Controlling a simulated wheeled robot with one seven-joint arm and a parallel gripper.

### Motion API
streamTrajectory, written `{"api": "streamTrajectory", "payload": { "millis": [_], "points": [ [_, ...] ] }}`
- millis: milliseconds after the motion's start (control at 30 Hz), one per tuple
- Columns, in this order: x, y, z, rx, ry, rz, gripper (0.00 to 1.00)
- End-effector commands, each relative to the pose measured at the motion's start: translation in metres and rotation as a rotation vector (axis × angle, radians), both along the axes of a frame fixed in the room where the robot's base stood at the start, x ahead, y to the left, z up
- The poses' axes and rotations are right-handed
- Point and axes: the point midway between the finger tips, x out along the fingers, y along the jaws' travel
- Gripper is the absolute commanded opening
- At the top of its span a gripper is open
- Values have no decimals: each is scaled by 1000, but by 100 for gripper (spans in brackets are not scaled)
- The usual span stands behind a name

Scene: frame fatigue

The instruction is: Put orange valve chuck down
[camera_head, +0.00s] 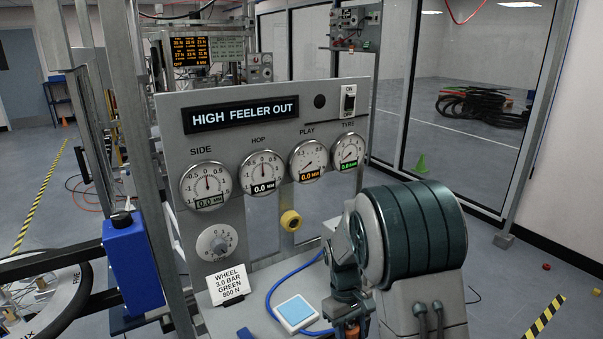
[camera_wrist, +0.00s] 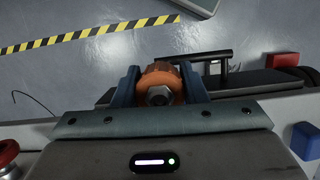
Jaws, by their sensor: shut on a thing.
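The orange valve chuck (camera_wrist: 162,82) is between the two blue fingers of my gripper (camera_wrist: 160,88) in the wrist view, with a metal nut-like end facing the camera. My gripper is shut on it. In the head view, my gripper (camera_head: 347,322) is at the bottom, right of the blue and white pad, and a little of the orange chuck (camera_head: 352,332) shows at the lower edge. The arm hides part of it. I cannot tell whether the chuck touches a surface.
A grey gauge panel (camera_head: 260,226) with several dials stands behind the bench. A blue-and-white pad (camera_head: 296,313), a blue hose (camera_head: 272,290) and a white sign card (camera_head: 228,286) are left of my gripper. A red block (camera_wrist: 282,60) and blue block (camera_wrist: 304,138) show at right.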

Motion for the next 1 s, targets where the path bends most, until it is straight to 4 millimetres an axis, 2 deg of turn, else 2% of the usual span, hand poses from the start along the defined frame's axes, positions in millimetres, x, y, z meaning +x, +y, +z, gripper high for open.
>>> {"api": "streamTrajectory", "payload": {
  "millis": [33,100,400,833,1000],
  "points": [
    [3,-22,-17,-2,6,-94,12],
    [8,-45,-34,-3,5,-200,12],
    [23,-108,-82,0,1,-502,12],
    [23,-108,-82,1,-1,-506,12],
    [20,-128,-82,-1,-3,-580,12]
  ]
}}
